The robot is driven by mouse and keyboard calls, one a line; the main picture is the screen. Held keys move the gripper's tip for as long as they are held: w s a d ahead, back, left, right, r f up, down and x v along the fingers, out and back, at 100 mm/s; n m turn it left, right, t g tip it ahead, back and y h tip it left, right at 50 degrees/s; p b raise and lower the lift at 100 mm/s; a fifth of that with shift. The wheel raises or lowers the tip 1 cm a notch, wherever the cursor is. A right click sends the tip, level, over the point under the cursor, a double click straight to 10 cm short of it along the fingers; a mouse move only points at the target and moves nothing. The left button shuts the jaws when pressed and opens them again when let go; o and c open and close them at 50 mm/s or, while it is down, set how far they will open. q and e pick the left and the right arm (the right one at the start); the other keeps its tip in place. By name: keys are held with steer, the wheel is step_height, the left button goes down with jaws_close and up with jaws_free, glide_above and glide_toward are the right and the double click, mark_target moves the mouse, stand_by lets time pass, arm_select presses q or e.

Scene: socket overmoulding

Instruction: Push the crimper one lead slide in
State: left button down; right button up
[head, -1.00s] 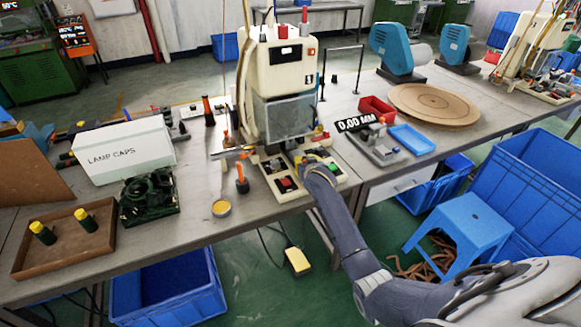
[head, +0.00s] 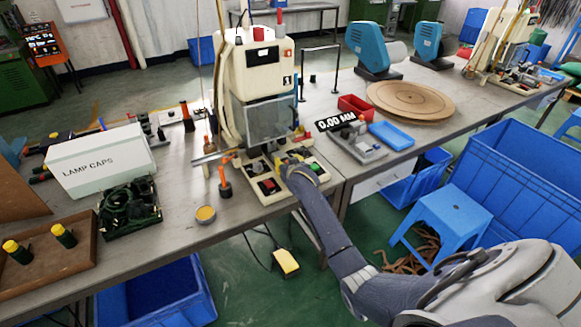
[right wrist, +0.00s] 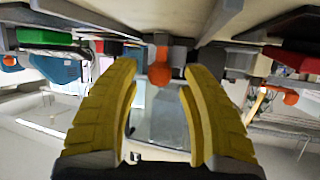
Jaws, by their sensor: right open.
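The crimper (head: 262,70) is a tall cream machine with a clear grey guard, standing at the table's front edge. Its base (head: 268,188) carries a red and a green button. My right gripper (head: 287,165) reaches to the base just below the guard and hides part of it. In the right wrist view its two yellow fingers (right wrist: 160,82) are apart. An orange-red knob on a dark mount (right wrist: 160,70) shows between the fingertips, with gaps beside it. I cannot tell for certain that this knob is on the lead slide. My left gripper is not in view.
Left of the crimper are an orange-handled tool (head: 224,182), a small yellow-rimmed pot (head: 205,214) and a LAMP CAPS box (head: 100,160). To its right are a 0.00 MM gauge (head: 357,142), a blue tray (head: 391,135) and a red bin (head: 356,106).

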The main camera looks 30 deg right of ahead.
steer(key=v, duration=1.1)
steer(key=shift+s, duration=0.2)
